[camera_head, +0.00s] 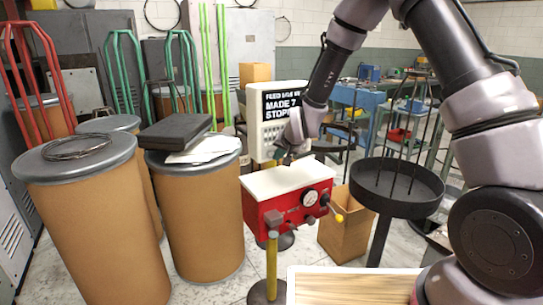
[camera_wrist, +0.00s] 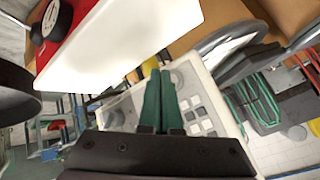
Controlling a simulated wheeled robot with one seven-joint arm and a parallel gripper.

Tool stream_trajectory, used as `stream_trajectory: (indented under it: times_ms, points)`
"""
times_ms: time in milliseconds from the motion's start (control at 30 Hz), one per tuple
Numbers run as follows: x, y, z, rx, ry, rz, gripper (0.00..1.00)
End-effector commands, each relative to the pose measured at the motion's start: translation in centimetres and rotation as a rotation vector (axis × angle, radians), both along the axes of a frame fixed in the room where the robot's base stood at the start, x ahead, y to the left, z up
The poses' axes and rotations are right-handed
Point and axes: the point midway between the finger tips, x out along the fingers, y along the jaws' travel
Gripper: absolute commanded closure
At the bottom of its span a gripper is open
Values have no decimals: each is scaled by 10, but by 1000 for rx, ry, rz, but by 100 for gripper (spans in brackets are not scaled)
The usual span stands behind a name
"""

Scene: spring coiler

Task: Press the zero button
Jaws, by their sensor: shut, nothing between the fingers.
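A light grey control box (camera_head: 262,138) stands behind the red machine, with a black screen reading "MADE 7" and "STOP" in white. In the wrist view the control box (camera_wrist: 232,143) shows a keypad (camera_wrist: 203,118) of small grey and white square buttons, and a round grey part beside them. Which button is the zero button I cannot tell. My gripper (camera_head: 285,157) is in front of the lower part of the control box. In the wrist view its green fingers (camera_wrist: 160,76) are together and empty, over the box's face beside the keypad; contact is unclear.
A red machine (camera_head: 262,213) with a white top (camera_head: 290,177) and a gauge (camera_head: 310,197) stands just below my gripper. Brown drums (camera_head: 205,220) stand at the left. A black round tray (camera_head: 415,207) with upright rods is at the right.

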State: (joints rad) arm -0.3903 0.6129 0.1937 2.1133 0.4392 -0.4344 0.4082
Motion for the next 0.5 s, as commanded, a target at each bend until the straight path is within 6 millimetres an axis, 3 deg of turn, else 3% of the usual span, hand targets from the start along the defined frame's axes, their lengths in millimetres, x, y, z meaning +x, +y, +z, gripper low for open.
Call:
stream_trajectory:
  times_ms: [500]
  points:
    - [6, 4, 0, 0, 0, 0, 100]
